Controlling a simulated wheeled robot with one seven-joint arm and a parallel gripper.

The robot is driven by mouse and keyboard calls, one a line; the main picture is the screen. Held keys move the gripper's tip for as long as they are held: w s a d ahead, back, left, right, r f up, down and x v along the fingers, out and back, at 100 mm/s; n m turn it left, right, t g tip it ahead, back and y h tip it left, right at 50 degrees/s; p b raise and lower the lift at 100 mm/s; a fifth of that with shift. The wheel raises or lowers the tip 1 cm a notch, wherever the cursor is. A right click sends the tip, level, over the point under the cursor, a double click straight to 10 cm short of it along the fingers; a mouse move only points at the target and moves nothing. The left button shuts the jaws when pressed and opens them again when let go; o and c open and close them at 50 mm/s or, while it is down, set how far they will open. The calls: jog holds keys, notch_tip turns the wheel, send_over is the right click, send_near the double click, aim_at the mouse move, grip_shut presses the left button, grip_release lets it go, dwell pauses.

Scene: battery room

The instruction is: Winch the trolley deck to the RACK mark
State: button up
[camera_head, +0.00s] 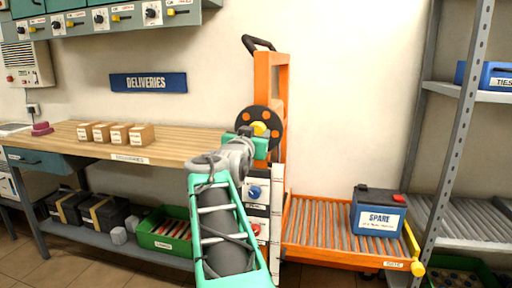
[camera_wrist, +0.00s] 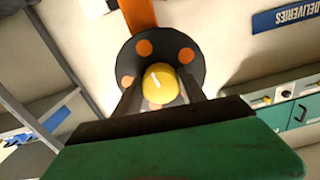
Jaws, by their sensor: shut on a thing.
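The orange trolley mast (camera_head: 285,80) stands against the wall with a black winch wheel (camera_head: 270,113) that has orange spots. A yellow knob (camera_head: 259,128) sits on the wheel; in the wrist view it (camera_wrist: 160,84) shows between my two dark fingers. My gripper (camera_head: 252,138) is shut on this knob. The roller deck (camera_head: 320,228) is low at the mast's right and carries a blue-and-black battery (camera_head: 378,212) labelled SPARE. A yellow-ended bar (camera_head: 412,248) closes its right end, by a GATE label. I cannot make out a RACK mark. My arm hides part of the mast.
A wooden bench (camera_head: 175,150) with several small boxes is at the left. A panel (camera_head: 257,210) with knobs sits below the wheel.

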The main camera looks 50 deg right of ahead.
jog(key=m+b, duration=0.1)
jog(key=m, duration=0.1)
jog(key=f+m+b, duration=0.1)
jog(key=b, duration=0.1)
jog(key=shift+w+m, duration=0.15)
jog(key=shift+m, duration=0.25)
jog(key=shift+r+m+b, duration=0.2)
jog(key=shift+m+b, duration=0.4)
jog(key=shift+b, duration=0.1)
jog(key=shift+r, duration=0.1)
jog(key=o, duration=1)
jog(key=shift+a, duration=0.1)
jog(key=o, duration=0.4)
jog(key=shift+r, duration=0.15)
jog(key=v, duration=0.7)
jog(key=shift+s+a+p, duration=0.25)
jog(key=shift+a+p, duration=0.05)
jog(key=shift+a, duration=0.05)
